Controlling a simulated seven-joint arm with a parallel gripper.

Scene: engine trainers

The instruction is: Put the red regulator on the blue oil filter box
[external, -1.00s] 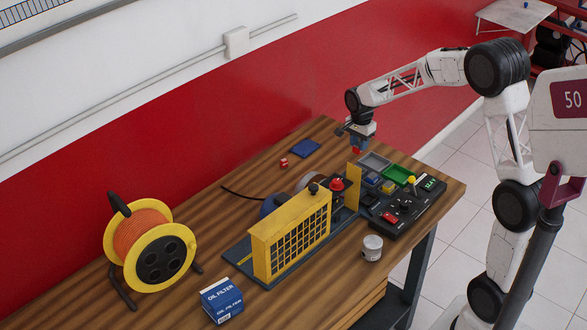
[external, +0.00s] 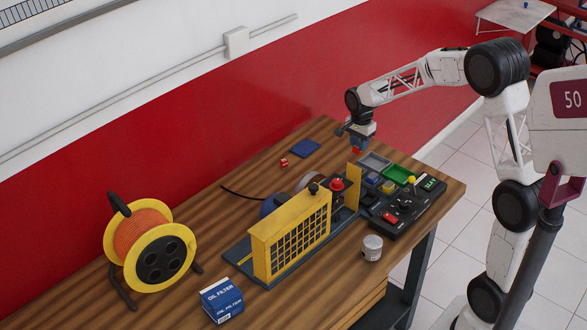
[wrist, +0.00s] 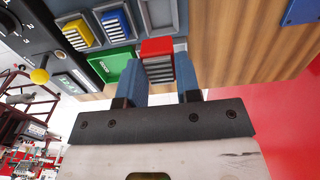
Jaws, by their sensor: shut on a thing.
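My gripper (external: 357,144) is above the far right part of the table, close to the trays behind the control panel. In the wrist view its two blue fingers (wrist: 159,72) are shut on the red regulator (wrist: 158,48), a small block with a red top and grey fins. Its red part also shows under the gripper in the external view (external: 356,151). The blue oil filter box (external: 222,300), blue and white with lettering, sits at the near left of the table, far from my gripper. Nothing lies on its top.
A yellow-framed engine trainer (external: 291,237) stands between my gripper and the box. An orange cable reel (external: 152,245) stands left of the box, and a can (external: 372,248) at the front edge. A small red cube (external: 283,162) and a blue plate (external: 305,148) lie at the back.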

